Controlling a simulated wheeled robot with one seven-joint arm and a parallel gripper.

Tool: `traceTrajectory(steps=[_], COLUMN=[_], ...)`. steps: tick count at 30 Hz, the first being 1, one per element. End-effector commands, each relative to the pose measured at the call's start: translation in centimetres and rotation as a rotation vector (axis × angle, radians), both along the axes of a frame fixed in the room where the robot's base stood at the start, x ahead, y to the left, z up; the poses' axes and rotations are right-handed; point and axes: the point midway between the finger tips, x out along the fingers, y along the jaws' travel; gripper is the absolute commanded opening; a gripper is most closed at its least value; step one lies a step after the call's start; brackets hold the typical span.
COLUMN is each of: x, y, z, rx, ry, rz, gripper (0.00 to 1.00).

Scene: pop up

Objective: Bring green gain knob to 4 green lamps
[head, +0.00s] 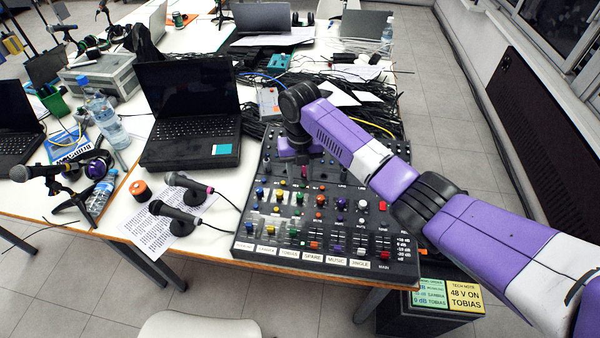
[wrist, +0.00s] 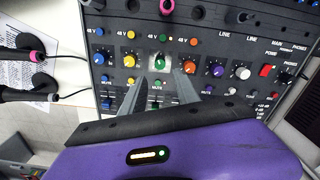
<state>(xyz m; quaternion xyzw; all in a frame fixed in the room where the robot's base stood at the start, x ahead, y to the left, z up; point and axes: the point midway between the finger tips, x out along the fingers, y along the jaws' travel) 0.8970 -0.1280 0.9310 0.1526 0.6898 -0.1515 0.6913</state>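The green gain knob (wrist: 158,73) sits on the mixing desk (head: 250,243), in a row of coloured knobs in the wrist view. My gripper (wrist: 161,76) is open, with one grey finger on each side of this knob. Contact between fingers and knob cannot be told. Lit green lamps for this knob cannot be made out; they are too small or hidden by the fingers. In the head view my purple arm reaches over the desk and hides the fingers and part of the panel.
Orange (wrist: 190,67), yellow (wrist: 128,61) and purple (wrist: 216,70) knobs stand close by in the same row. Two microphones (head: 174,214) lie left of the desk. A laptop (head: 190,130) stands behind them, and tangled black cables lie behind the desk.

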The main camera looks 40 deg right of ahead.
Motion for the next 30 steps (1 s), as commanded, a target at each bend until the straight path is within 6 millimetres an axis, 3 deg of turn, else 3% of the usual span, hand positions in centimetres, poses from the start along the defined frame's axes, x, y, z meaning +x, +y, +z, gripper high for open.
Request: traceTrajectory(steps=[8, 27, 28, 30], x=[-0.2, -0.1, -0.1, -0.1], y=[0.0, 0.0, 0.0, 0.0], z=[-1.5, -9.5, -9.3, -8.9], rx=[-0.001, -0.001, -0.002, -0.002], ry=[0.005, 0.003, 0.002, 0.002], rz=[0.059, 0.056, 0.056, 0.056], gripper=[0.37, 0.37, 0.35, 0.22])
